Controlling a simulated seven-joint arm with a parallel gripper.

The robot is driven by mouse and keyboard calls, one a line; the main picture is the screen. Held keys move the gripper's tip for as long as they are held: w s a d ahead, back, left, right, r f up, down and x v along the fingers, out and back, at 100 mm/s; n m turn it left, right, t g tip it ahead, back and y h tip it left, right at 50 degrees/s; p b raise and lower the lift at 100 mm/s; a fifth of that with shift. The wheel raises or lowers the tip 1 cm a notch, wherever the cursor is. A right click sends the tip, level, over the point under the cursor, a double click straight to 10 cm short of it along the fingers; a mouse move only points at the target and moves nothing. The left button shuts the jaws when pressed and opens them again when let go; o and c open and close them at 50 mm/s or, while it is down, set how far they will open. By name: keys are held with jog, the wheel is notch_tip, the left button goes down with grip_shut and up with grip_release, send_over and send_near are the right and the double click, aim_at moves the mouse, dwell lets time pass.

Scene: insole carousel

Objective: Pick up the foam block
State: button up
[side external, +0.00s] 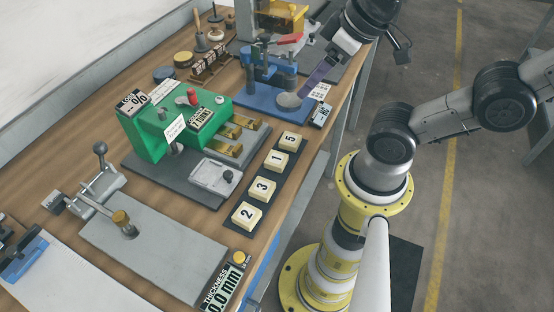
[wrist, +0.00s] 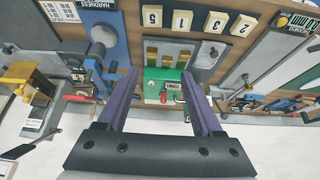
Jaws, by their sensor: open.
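Several pale cream blocks numbered 2 (side external: 246,214), 3 (side external: 262,188), 1 (side external: 277,161) and 5 (side external: 290,140) sit in a row on a dark strip along the bench's near edge. I take these to be the foam blocks; which one is meant cannot be told. The wrist view also shows block 5 (wrist: 152,15) and block 1 (wrist: 182,19) at the top. My gripper (side external: 318,72) is at the far end of the bench, above the blue press, well away from the blocks. Its purple fingers (wrist: 160,74) are apart with nothing between them.
A green machine (side external: 160,125) with brass slots stands behind the blocks. A blue press (side external: 270,95) stands beyond them, below my gripper. A grey plate (side external: 150,250) and a thickness display (side external: 222,290) lie at the near end. The space above the blocks looks clear.

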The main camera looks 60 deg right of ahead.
jog(key=o, duration=0.3)
jog(key=n+g, duration=0.6)
jog(key=n, duration=1.3)
send_over(276, 158)
jog(key=f, duration=1.4)
jog(key=shift+s+d+f, duration=0.1)
jog(key=shift+s+f, duration=0.05)
jog(key=shift+s, duration=0.2)
jog(key=shift+w+f, duration=0.15)
jog(key=shift+f, duration=1.15)
jog(key=shift+w+f, duration=0.15)
jog(key=shift+f, duration=1.15)
